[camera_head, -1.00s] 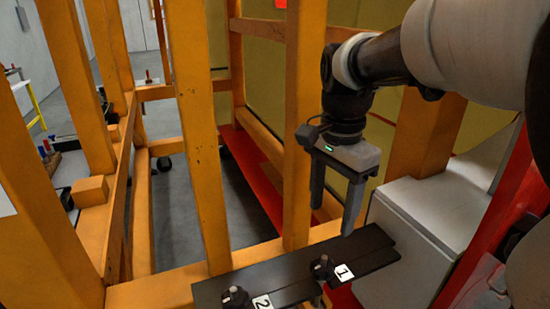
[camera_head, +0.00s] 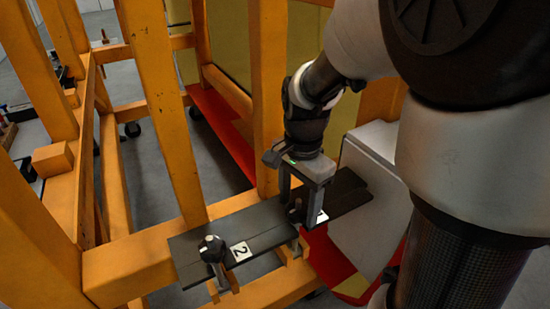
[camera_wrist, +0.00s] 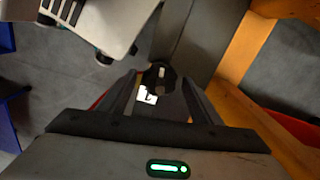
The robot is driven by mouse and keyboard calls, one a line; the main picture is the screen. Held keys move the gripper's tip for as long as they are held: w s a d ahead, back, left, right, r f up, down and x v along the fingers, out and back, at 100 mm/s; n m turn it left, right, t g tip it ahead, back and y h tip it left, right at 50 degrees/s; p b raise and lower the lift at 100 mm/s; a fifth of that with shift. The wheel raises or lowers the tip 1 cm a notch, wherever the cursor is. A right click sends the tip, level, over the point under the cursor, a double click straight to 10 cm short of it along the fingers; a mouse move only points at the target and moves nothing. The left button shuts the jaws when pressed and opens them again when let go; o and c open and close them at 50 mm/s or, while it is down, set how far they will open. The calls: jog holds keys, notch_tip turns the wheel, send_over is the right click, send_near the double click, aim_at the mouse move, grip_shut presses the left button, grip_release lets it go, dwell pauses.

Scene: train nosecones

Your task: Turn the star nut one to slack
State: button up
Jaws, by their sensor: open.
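Star nut one (camera_wrist: 158,74) is a dark knob with a paler stud, seen in the wrist view between my fingertips. A white label (camera_wrist: 148,96) lies beside it. In the head view my gripper (camera_head: 298,212) points down over the right part of the dark plate (camera_head: 262,222) and hides most of star nut one; only part of its white label (camera_head: 322,217) shows. My gripper is open, with one finger on each side of the nut in the wrist view (camera_wrist: 160,82). I cannot tell whether the fingers touch it.
Star nut two (camera_head: 212,249), a dark knob with label 2 (camera_head: 241,251), stands on the plate to the left. Orange posts (camera_head: 268,95) rise close behind my gripper. A grey-white box (camera_head: 365,205) stands to the right.

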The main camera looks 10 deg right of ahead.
jog(key=c, duration=1)
jog(key=shift+c, duration=0.2)
